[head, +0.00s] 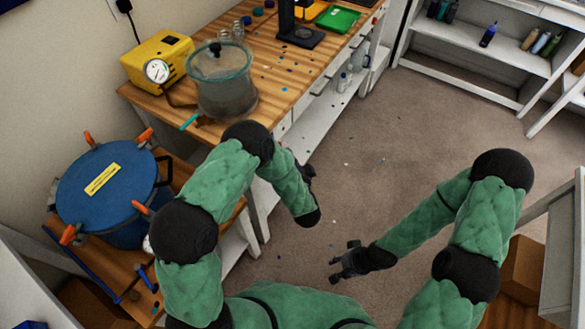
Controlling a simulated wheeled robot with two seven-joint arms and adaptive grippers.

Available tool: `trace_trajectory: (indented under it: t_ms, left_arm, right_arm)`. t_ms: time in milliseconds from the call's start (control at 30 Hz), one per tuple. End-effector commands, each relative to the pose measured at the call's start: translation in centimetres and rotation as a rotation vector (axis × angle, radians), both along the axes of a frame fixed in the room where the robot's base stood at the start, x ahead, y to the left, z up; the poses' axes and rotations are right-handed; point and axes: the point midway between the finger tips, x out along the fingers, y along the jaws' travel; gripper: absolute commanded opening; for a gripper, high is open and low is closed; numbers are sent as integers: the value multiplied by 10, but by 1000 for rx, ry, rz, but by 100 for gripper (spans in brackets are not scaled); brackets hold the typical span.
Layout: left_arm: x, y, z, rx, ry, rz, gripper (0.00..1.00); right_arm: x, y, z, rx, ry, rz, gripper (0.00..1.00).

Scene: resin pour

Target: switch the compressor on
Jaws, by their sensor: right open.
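No thing in the head view is clearly marked as the compressor. A yellow box (157,58) with a round white gauge stands on the wooden bench at the upper left; I cannot tell whether it is the compressor, and no switch on it can be made out. My right gripper (343,263) is open and empty over the carpet, far from the box. My left arm is bent beside the bench. Its gripper (308,174) shows only as a small dark part, and its jaws cannot be made out.
A clear chamber (224,88) stands on the bench (282,65) beside the yellow box. A blue pot (106,189) with orange-handled clamps sits on a low wooden surface at left. A white shelf (478,52) with bottles stands at the back right. The carpet (390,125) between is open.

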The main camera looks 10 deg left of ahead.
Motion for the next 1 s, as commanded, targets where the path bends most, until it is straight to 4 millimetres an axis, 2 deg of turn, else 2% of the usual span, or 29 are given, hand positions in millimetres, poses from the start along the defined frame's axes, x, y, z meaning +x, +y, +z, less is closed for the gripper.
trace_trajectory:
  t_ms: [67, 200, 333, 800, 1000]
  left_arm:
    - [13, 8, -3, 0, -2, 3, 0]
    - [17, 28, -6, 1, 2, 3, 0]
    - [21, 38, -6, 1, 1, 2, 0]
    - [23, 42, -6, 1, 0, -1, 0]
    - [26, 50, -10, 0, 1, -1, 0]
  right_arm:
    - [0, 0, -7, 0, 0, 0, 45]
    - [0, 0, -14, 0, 0, 0, 45]
    - [0, 0, -17, 0, 0, 0, 45]
    - [0, 0, -18, 0, 0, 0, 45]
    - [0, 0, -18, 0, 0, 0, 45]
